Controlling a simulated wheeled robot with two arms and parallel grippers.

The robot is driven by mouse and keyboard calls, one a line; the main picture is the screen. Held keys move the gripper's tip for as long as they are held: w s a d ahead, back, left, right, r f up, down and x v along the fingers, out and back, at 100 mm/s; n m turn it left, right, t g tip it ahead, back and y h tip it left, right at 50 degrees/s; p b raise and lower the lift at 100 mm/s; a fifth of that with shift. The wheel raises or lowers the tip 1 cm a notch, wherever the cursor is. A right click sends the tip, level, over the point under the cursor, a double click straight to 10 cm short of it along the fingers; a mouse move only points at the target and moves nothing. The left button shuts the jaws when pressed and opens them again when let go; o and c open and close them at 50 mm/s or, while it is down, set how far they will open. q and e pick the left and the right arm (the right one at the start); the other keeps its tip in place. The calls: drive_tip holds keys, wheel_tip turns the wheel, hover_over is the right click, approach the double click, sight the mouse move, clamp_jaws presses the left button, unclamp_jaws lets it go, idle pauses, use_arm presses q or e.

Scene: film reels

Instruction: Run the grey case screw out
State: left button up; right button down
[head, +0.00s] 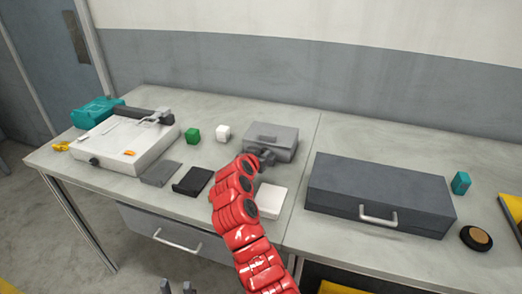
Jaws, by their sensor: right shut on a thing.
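The grey case (285,143), a small box with a darker patch on its top, stands on the workbench near the middle. My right gripper (267,158) is at its front side, at the end of my red arm, and is shut on the case screw. The screw itself is too small and hidden by the fingers to make out. My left gripper (177,287) shows only as two grey fingertips at the bottom edge, apart and empty, well short of the bench top.
A white block (272,200) and black and grey flat pieces (193,181) lie near my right arm. A white machine (125,140) is at left; a large dark case (378,193) is at right.

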drive_tip(key=n+y+p, duration=0.1)
drive_tip(key=p, duration=0.1)
drive_tip(key=d+n+y+p, duration=0.1)
drive_tip(key=y+p, duration=0.1)
drive_tip(key=n+y+p, duration=0.2)
drive_tip(key=shift+s+d+r+p, duration=0.1)
drive_tip(key=shift+d+r+p, duration=0.05)
drive_tip(key=shift+r+p, duration=0.2)
drive_tip(key=shift+f+n+y+p, duration=0.1)
drive_tip(key=shift+n+y+p, duration=0.6)
drive_tip(key=shift+p, duration=0.2)
drive_tip(key=shift+d+f+n+y, duration=0.1)
drive_tip(key=shift+f+n+y, duration=0.05)
drive_tip(key=shift+n+y, duration=0.15)
drive_tip(key=c, duration=0.7)
unclamp_jaws()
